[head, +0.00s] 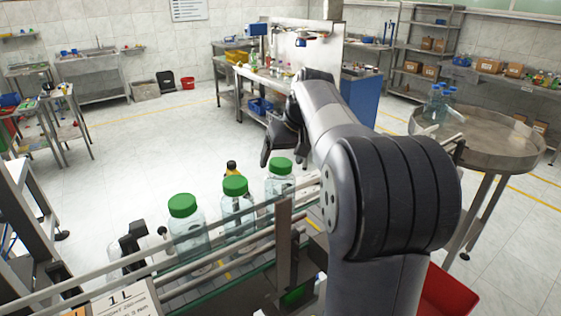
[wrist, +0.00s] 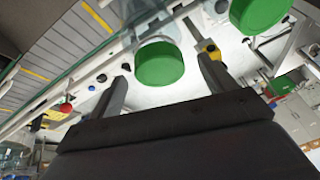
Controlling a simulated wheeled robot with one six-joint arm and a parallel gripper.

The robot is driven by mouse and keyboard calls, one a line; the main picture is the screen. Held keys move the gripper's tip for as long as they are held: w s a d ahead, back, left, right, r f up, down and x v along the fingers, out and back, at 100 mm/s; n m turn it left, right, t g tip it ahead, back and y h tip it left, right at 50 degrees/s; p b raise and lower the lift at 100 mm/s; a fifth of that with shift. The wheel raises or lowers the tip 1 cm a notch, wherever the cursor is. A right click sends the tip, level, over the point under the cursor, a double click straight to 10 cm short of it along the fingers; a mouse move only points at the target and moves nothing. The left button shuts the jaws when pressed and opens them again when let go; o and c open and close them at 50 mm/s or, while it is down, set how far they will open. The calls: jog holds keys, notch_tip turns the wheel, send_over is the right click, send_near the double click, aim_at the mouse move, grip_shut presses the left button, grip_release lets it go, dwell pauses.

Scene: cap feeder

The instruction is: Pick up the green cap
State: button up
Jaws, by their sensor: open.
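Three clear bottles with green caps stand in a row on the conveyor in the head view: the left cap (head: 182,205), the middle cap (head: 235,186) and the right cap (head: 281,164). My gripper (head: 268,155) is close to the right cap there, and my arm hides part of it. In the wrist view my open gripper (wrist: 164,72) has its fingers apart on either side of one green cap (wrist: 159,65), apparently the right one. The cap is not gripped. A second green cap (wrist: 257,14) shows at the top right.
Metal guide rails (head: 150,273) run along the bottles. A round steel table (head: 480,140) with clear bottles stands at the right. A red bin (head: 450,292) is at the lower right. The floor beyond is open.

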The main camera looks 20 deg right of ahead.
aim_at(283, 163)
jog(key=shift+w+f, duration=0.15)
jog(key=shift+f, duration=0.2)
jog(key=shift+c, duration=0.3)
jog(key=c, duration=1)
jog(key=shift+r, duration=0.1)
notch_tip(283, 163, up, 10)
jog(key=shift+f, duration=0.1)
